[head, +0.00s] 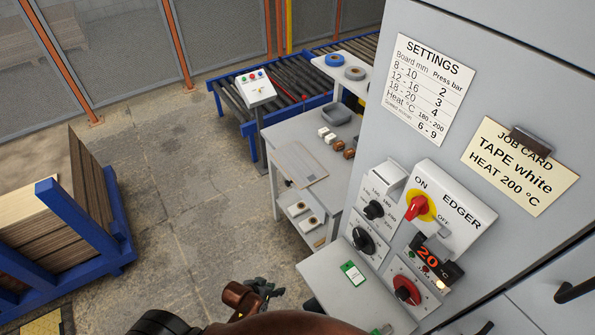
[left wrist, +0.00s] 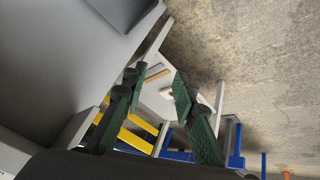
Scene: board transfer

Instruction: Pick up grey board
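A flat grey board (head: 300,163) lies on the light worktable (head: 287,129) in the middle of the head view, with one corner at the table's left edge. My left gripper (head: 268,288) is low in the head view, nearer to me than the table and well apart from the board. In the left wrist view my left gripper (left wrist: 155,82) has its two green-padded fingers spread, with nothing between them. I cannot make out the board for certain in that view. My right gripper is not in view.
The grey edger machine (head: 370,110) with its knobs fills the right side. A blue rack of stacked boards (head: 95,250) stands at the left. A roller conveyor (head: 290,95) runs behind the table. Concrete floor (head: 190,180) is clear between rack and table.

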